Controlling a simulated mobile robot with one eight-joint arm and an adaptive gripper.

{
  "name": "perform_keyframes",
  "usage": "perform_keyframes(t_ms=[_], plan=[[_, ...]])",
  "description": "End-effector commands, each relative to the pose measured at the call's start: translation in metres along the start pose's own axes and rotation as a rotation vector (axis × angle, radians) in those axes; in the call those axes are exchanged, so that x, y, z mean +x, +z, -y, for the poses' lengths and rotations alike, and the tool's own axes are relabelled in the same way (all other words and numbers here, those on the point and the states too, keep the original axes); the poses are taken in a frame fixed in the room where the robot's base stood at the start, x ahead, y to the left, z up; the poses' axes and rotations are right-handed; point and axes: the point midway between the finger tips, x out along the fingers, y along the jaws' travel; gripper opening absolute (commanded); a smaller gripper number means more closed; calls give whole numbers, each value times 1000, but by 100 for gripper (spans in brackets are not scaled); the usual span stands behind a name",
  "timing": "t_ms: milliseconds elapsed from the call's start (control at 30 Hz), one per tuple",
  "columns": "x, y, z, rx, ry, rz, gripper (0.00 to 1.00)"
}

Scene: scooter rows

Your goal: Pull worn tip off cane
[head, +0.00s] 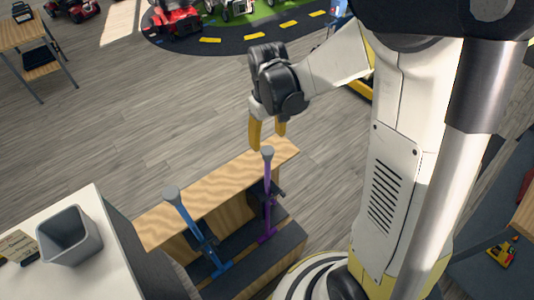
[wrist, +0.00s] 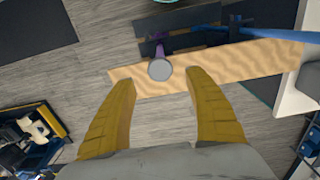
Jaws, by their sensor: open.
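A purple cane (head: 268,195) stands in a low wooden rack with its grey tip (head: 267,152) pointing up. A blue cane (head: 195,232), also with a grey tip (head: 172,194), stands to its left in the same rack. My gripper (head: 267,137) is open, its yellow fingers just above and around the level of the purple cane's tip. In the wrist view, the purple cane's tip (wrist: 160,69) lies ahead of and between my open fingers (wrist: 158,78), apart from both. The blue cane (wrist: 275,35) runs off to the right there. I cannot tell which tip is worn.
The wooden rack (head: 222,186) has a plank along its back. A grey bin (head: 70,236) stands on a white counter (head: 105,262) at lower left. A wooden table (head: 22,34) is at upper left, with scooters (head: 173,18) beyond. Open floor lies behind the rack.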

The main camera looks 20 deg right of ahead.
Motion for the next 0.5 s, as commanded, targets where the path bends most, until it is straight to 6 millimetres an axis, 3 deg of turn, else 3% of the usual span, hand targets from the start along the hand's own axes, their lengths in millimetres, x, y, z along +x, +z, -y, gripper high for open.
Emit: perform_keyframes(t_ms=[500], plan=[[71,0,0,0,0,0,62]])
